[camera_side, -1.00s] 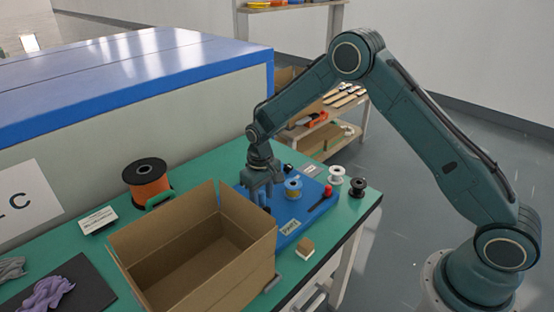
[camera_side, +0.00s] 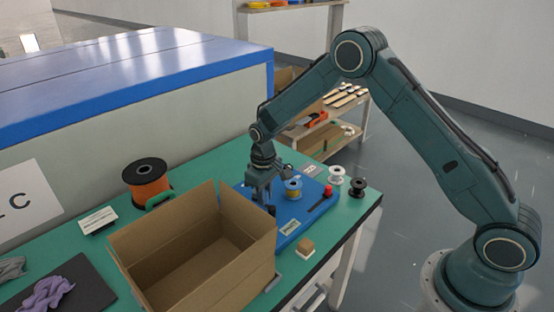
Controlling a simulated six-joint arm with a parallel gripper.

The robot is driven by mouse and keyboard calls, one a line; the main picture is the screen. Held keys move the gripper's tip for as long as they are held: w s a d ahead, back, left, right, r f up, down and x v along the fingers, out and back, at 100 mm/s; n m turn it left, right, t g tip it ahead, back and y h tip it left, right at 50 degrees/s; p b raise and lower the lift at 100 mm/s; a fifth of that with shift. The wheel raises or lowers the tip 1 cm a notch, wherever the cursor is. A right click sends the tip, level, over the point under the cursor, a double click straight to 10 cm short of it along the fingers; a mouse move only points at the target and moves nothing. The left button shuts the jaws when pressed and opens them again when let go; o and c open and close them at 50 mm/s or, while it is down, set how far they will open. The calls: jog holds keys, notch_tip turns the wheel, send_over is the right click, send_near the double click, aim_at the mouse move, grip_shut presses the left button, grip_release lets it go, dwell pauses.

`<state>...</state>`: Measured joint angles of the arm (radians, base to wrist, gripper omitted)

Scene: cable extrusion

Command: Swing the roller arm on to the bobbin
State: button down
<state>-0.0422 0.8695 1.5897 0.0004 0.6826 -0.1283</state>
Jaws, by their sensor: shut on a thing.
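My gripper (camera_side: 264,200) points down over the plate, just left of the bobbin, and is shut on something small. I take this to be the roller arm, but the fingers hide it and I cannot make out its shape. I cannot tell whether it touches the bobbin. A red-knobbed dark lever (camera_side: 322,199) lies on the plate to the right of the bobbin.
An open cardboard box (camera_side: 190,262) stands close in front-left of the plate. A white spool (camera_side: 337,174) and a black spool (camera_side: 357,187) stand at the right. An orange spool (camera_side: 148,187) stands behind the box. A small brown-and-white block (camera_side: 305,248) sits near the front edge.

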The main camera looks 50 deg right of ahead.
aim_at(273, 200)
jog(key=n, duration=0.1)
jog(key=d+n, duration=0.1)
jog(key=n, duration=0.1)
jog(key=d+n, duration=0.1)
jog(key=n, duration=0.1)
jog(key=shift+d, duration=0.25)
jog(key=shift+w+d+r+n, duration=0.1)
jog(key=shift+d+n, duration=0.15)
jog(key=shift+n, duration=0.45)
jog(key=shift+w+d+f+n, duration=0.15)
jog(key=shift+d+n, duration=0.15)
jog(key=shift+n, duration=0.4)
jog(key=shift+w+d+r+n, duration=0.15)
jog(key=shift+d+n, duration=0.1)
jog(key=shift+n, duration=0.45)
jog(key=c, duration=1.3)
grip_release()
jog(key=shift+r, duration=0.1)
notch_tip(273, 200, up, 14)
jog(key=shift+f, duration=0.2)
jog(key=shift+s+r, duration=0.1)
